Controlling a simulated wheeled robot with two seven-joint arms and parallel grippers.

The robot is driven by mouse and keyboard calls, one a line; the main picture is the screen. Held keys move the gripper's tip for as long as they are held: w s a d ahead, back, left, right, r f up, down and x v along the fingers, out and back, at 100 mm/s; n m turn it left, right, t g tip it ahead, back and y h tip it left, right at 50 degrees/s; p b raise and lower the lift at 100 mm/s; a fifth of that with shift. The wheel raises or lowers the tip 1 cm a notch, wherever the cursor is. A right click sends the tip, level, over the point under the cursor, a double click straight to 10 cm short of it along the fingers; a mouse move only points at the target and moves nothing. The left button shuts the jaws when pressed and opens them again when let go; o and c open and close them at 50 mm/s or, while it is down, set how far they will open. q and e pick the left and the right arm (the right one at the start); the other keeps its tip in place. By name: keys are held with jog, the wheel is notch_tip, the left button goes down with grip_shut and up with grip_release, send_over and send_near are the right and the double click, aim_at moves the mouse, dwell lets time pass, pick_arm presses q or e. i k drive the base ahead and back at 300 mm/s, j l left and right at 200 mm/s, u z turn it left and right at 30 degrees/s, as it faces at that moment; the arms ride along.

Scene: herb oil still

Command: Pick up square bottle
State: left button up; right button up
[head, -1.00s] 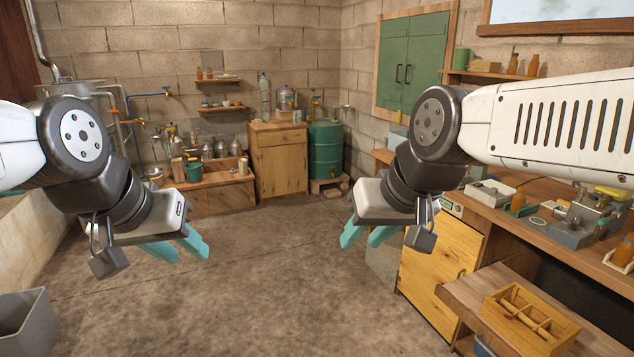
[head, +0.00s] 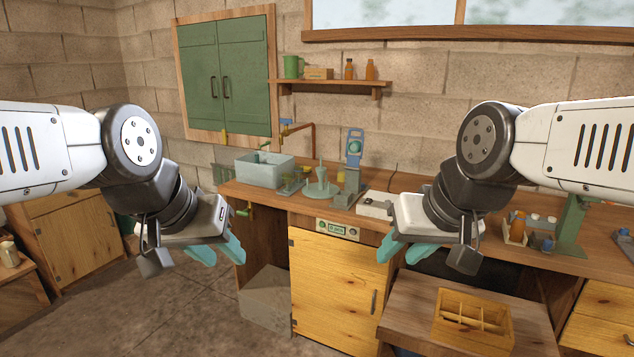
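I cannot tell for sure which bottle is the square one. Two small amber bottles, a left one (head: 349,69) and a right one (head: 370,69), stand on the wall shelf. Another amber bottle (head: 517,227) stands on the workbench at the right, just beyond my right arm. My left gripper (head: 218,250) is open and empty, in the air in front of the workbench's left end. My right gripper (head: 403,250) is open and empty, in the air in front of the bench's middle. Neither gripper touches a bottle.
The workbench (head: 290,200) holds a grey basin (head: 265,170), a green stand (head: 320,188) and a blue-grey device (head: 353,165). A lower table (head: 410,300) juts out with a divided wooden crate (head: 473,322). The floor at the left is clear.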

aim_at(341, 176)
jog(key=i+j+z, duration=0.2)
jog(key=j+z, duration=0.2)
jog(key=j, duration=0.25)
jog(key=i+j, duration=0.25)
jog(key=i, duration=0.25)
jog(key=i+j, duration=0.25)
jog(key=i, duration=0.25)
jog(key=i+j, duration=0.15)
jog(key=i, duration=0.45)
jog(key=i+j, duration=0.2)
jog(key=i, duration=0.4)
